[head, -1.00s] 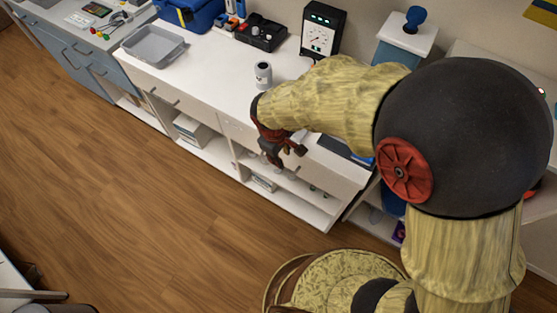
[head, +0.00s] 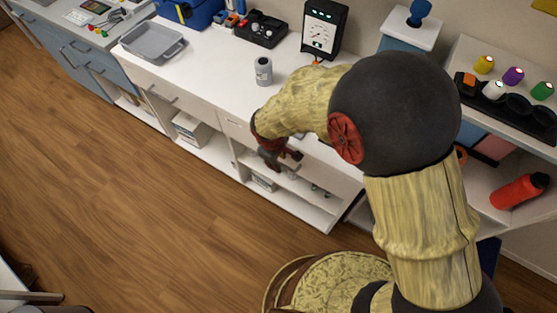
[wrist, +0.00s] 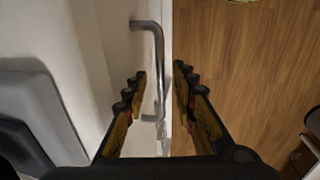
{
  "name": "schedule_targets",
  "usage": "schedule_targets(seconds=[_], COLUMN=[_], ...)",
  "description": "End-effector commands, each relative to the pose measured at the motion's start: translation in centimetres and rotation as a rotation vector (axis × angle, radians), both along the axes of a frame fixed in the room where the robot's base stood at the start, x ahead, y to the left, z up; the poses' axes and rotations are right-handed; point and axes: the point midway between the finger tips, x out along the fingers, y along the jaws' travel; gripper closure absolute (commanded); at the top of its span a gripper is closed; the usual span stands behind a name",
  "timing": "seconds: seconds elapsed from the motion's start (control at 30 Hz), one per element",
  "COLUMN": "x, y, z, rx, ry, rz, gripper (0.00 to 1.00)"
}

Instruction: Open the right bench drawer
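The white bench (head: 215,88) runs along the wall in the head view, with drawer fronts under its top. The right drawer's front (head: 332,168) shows to the right of my gripper and looks closed; much of it is behind my arm. In the wrist view its metal bar handle (wrist: 157,65) shows between my fingers. My gripper (wrist: 160,88) is open, with the dark ridged fingers on either side of the bar and apart from each other. In the head view my gripper (head: 280,160) is in front of the bench, and its fingertips are hard to make out.
A grey can (head: 263,71) stands on the bench top near my arm. A grey tray (head: 152,42) and a black gauge box (head: 323,28) are further back. Open shelves hold boxes below. A red bottle (head: 518,191) lies at right. Wooden floor (head: 130,190) in front is clear.

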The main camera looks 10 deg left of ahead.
Motion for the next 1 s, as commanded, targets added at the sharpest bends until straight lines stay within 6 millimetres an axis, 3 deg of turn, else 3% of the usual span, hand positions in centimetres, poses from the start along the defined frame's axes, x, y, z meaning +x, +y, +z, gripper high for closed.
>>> schedule_targets(seconds=[0.1, 0.57, 1.0], x=[0.01, 0.00, -0.01], y=[0.00, -0.01, -0.01], z=[0.07, 0.08, 0.08], rx=[0.000, 0.000, 0.000], ry=[0.000, 0.000, 0.000], rz=[0.000, -0.001, -0.001], gripper=[0.74, 1.00, 1.00])
